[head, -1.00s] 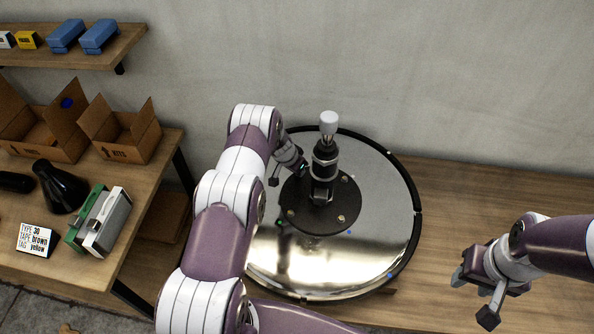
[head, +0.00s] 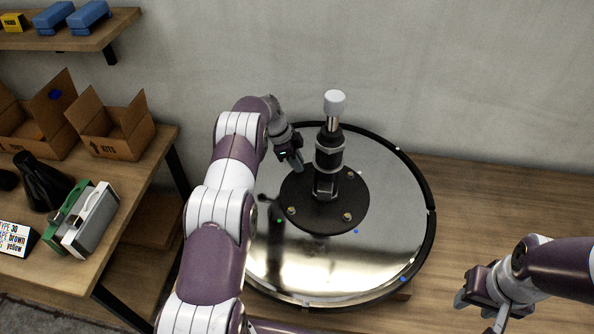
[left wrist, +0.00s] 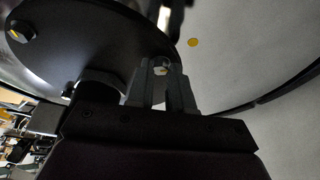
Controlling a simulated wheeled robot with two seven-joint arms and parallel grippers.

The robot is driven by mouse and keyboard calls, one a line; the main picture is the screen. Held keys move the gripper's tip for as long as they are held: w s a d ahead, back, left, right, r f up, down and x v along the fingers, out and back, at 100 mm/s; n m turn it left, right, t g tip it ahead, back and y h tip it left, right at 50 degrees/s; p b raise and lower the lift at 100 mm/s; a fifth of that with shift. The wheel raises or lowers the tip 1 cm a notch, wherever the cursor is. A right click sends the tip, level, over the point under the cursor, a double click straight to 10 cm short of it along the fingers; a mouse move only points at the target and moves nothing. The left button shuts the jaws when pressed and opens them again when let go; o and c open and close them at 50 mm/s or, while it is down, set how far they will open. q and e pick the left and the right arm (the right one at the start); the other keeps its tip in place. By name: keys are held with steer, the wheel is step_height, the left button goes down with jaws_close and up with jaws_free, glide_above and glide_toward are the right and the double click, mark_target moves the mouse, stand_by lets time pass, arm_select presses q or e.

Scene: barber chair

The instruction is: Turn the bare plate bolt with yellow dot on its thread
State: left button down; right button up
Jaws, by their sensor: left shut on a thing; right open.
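The round black plate (head: 325,222) sits on the shiny disc, under the chair's dark post. Brass-coloured bolts show on it, at front left (head: 291,210) and front right (head: 347,216). My left gripper (head: 297,162) is at the plate's back left rim, pointing down. In the left wrist view its fingers (left wrist: 161,82) are shut on a bolt (left wrist: 161,69), whose head shows between the fingertips. A yellow dot (left wrist: 193,42) lies on the disc just beyond that bolt. The bolt's thread is hidden. My right gripper (head: 482,308) is open and empty at the lower right.
The post (head: 329,150) with its white top stands close to my left gripper. Green (head: 279,221) and blue (head: 356,231) dots mark the disc (head: 385,200). A side table at left holds cardboard boxes (head: 115,130). The wooden top (head: 480,205) at right is clear.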

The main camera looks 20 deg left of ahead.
arm_select(q)
steer(key=m+b, duration=0.1)
steer(key=m+g+b, duration=0.1)
steer(key=b, duration=0.1)
steer(key=shift+w+f, duration=0.2)
steer(key=shift+f, duration=0.1)
steer(key=shift+w+r+m+g+b, duration=0.1)
steer(key=shift+r+m+g+b, duration=0.15)
steer(key=shift+m+b, duration=0.75)
steer(key=shift+r+m+b, duration=0.1)
steer(key=shift+m+b, duration=0.25)
steer(key=shift+m, duration=0.05)
steer(key=shift+g, duration=0.25)
steer(key=c, duration=1)
jaws_free()
